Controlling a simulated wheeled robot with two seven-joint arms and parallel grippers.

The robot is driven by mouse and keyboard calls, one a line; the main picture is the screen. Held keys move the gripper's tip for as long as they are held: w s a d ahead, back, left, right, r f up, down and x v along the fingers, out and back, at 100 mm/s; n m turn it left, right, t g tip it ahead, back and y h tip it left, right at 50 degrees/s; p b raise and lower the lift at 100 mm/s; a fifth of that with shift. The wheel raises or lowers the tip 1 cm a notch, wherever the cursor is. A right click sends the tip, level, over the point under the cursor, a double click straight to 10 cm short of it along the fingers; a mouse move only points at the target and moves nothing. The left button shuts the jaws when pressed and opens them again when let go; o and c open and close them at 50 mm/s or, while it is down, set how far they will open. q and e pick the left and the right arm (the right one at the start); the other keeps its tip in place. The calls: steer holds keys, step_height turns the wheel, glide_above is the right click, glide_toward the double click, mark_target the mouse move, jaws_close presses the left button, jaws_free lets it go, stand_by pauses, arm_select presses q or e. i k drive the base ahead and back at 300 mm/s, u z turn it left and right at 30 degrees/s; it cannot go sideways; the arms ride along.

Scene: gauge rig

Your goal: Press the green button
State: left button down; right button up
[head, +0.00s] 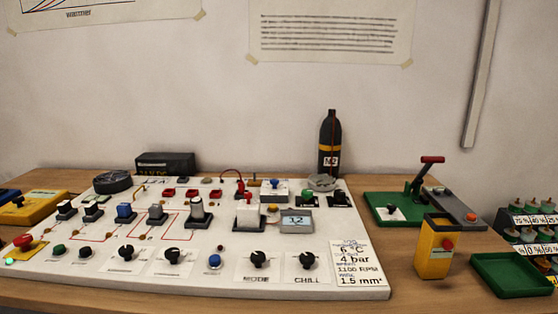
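A blue button (214,261) sits further right in the same front row. Neither of my grippers shows in the head view.
The panel carries several knobs (258,258), switches and a small display (297,221). A red mushroom button on a yellow base (22,244) is at its left edge. A dark bottle (329,145) stands behind. A green-based lever device (385,208), yellow box (434,262) and green tray (511,276) are right.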

mark_target(60, 249)
steer(key=u, duration=1.3)
